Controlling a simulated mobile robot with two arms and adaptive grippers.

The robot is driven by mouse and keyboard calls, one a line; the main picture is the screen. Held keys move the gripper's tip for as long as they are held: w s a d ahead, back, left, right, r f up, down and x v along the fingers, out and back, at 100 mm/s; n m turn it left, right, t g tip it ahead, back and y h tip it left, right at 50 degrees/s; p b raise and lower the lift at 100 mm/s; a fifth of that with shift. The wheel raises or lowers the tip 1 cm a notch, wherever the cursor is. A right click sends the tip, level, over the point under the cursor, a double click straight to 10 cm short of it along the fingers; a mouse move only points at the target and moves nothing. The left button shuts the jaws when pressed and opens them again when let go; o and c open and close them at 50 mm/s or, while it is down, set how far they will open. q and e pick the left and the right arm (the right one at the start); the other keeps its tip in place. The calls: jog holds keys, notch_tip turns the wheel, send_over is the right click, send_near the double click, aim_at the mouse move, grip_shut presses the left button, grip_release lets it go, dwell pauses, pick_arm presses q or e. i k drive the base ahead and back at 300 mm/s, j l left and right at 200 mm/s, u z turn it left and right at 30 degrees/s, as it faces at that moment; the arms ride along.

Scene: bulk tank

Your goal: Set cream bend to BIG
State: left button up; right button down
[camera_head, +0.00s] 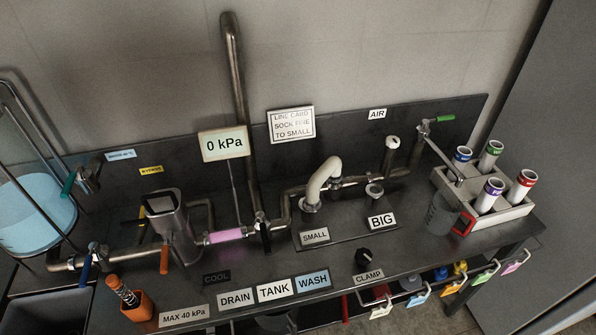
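The cream bend (323,178) is a curved cream pipe standing upright on the dark bench. Its lower end sits in a dark collar behind the SMALL label (314,236). Its top curves to the right, and its other end comes down near a metal pipe fitting (336,183); I cannot tell whether they touch. The BIG label (381,220) lies to the right. Behind it a short metal port (374,190) stands with no bend on it. Neither of my grippers shows in the head view.
A clamp knob (363,257) stands in front of the ports, by the CLAMP label (368,276). A grey jug (441,214) with a red handle and a rack (502,213) of capped tubes stand right.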

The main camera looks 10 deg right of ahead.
aim_at(330, 171)
jog(key=j, duration=1.65)
jog(key=i+z, duration=0.05)
jog(key=i, duration=0.05)
